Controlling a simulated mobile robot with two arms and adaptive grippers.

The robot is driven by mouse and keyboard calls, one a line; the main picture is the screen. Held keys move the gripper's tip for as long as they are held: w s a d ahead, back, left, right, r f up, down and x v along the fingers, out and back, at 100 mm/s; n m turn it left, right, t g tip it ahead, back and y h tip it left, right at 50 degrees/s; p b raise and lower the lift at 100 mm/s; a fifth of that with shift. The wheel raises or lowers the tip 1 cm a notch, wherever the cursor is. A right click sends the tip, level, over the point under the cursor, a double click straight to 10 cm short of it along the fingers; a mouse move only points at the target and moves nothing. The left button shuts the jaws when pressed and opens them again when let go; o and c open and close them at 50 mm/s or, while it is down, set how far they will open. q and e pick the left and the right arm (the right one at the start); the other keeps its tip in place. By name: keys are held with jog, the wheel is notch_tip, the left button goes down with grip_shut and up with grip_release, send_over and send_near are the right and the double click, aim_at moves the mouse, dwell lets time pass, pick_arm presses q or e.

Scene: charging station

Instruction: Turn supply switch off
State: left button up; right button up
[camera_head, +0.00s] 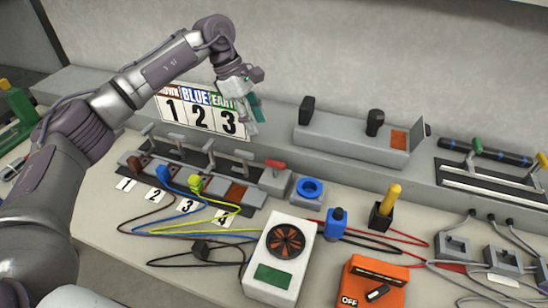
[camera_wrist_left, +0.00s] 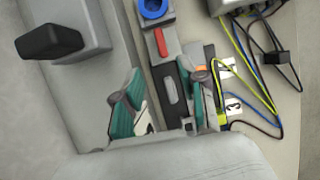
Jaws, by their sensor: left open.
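An orange box (camera_head: 372,284) marked OFF, with a small black rocker or switch (camera_head: 378,292), sits at the front right. A grey switch block with a red lever (camera_head: 275,164) stands at the right end of a row of grey levers. The red lever (camera_wrist_left: 161,42) also shows in the left wrist view. Which of these is the supply switch is not labelled. My left gripper (camera_head: 253,113) is open and empty, above and behind the lever row, before the number card. In the left wrist view its teal fingers (camera_wrist_left: 160,97) are spread either side of the lever row. My right gripper is out of view.
A number card (camera_head: 200,115) stands behind the levers. A blue ring (camera_head: 309,188), a white fan box (camera_head: 282,258), a blue bottle-like item (camera_head: 336,222) and a yellow-handled item (camera_head: 385,206) crowd the right. Loose cables (camera_head: 160,236) lie across the front.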

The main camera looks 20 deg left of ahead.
aim_at(275, 162)
pick_arm(q)
jog(key=p+x, duration=0.2)
jog(key=x, duration=1)
jog(key=shift+d, duration=0.1)
grip_shut()
